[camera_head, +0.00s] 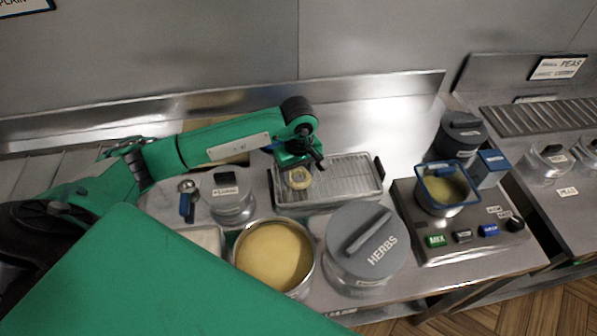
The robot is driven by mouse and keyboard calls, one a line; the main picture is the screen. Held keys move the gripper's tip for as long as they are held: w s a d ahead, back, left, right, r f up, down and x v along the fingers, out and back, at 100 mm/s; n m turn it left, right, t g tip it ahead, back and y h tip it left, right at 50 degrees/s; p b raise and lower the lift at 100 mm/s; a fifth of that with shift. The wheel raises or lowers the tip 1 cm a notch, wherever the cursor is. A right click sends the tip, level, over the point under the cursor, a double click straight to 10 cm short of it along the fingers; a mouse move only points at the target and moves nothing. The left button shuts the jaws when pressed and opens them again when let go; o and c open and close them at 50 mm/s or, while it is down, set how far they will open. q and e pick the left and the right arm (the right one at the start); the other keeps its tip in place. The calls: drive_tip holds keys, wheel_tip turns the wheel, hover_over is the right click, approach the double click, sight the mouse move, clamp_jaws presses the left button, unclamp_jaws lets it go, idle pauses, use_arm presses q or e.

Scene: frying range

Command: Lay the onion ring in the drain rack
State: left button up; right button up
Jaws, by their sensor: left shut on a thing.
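The onion ring (299,178) is a small pale-yellow ring at the left part of the drain rack. My left gripper (303,166) points down over that part of the rack and is shut on the onion ring. The drain rack (348,178) is a metal wire grid in a shallow tray with dark end handles. I cannot tell whether the ring touches the wires. My right gripper is not in view.
A pot of yellow batter (273,256) and a grey-lidded herbs container (366,245) stand in front of the rack. A mixer unit (447,190) with buttons is to the right. A lidded jar (231,197) stands left. The steel wall is behind.

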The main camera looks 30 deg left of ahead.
use_arm(q)
drive_tip(key=o, duration=0.8)
drive_tip(key=shift+o, duration=0.2)
drive_tip(key=shift+r, duration=0.65)
wheel_tip(320, 180, up, 13)
drive_tip(key=b, duration=0.4)
drive_tip(key=shift+f, duration=0.2)
